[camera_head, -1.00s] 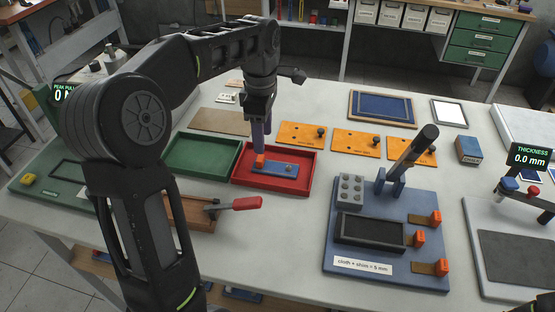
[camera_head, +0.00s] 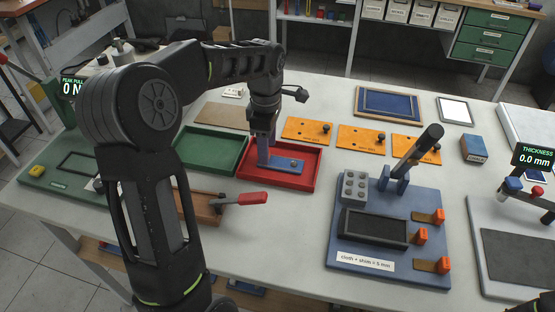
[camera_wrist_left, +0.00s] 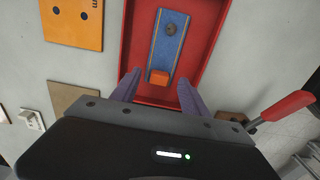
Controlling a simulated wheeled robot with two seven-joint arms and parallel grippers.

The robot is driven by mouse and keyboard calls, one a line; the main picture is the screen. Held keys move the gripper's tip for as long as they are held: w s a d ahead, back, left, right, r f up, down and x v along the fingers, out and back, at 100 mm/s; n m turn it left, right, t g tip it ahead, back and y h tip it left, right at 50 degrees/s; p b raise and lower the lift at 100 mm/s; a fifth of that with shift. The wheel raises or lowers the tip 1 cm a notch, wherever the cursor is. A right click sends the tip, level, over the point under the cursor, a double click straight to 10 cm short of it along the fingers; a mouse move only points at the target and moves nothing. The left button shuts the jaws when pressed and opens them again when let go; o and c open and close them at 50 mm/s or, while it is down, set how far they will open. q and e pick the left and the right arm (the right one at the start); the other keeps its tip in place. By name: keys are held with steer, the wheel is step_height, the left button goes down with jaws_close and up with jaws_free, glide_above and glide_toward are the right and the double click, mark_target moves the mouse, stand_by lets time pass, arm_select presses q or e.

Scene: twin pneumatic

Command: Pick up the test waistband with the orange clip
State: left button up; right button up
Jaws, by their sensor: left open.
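The test waistband is a blue strip (camera_head: 287,163) with lighter edge lines and a dark round spot, lying flat in the red tray (camera_head: 293,186). In the left wrist view the strip (camera_wrist_left: 168,48) has its orange clip (camera_wrist_left: 158,77) at the end nearest me. My left gripper (camera_head: 263,165) is low at the clip end of the strip, and its fingers hide the clip in the head view. In the left wrist view the open fingers (camera_wrist_left: 158,92) stand apart on either side of the clip end, with no contact visible.
A green tray (camera_head: 213,152) adjoins the red tray on the left. Orange plates (camera_head: 362,139) lie behind to the right. A blue fixture (camera_head: 385,185) with a lever stands at right. The table between is clear.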

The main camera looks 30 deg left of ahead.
arm_select(q)
step_height(320, 180, down, 2)
steer(key=shift+f, duration=0.15)
steer(key=shift+c, duration=0.4)
jaws_close()
stand_by(0.5)
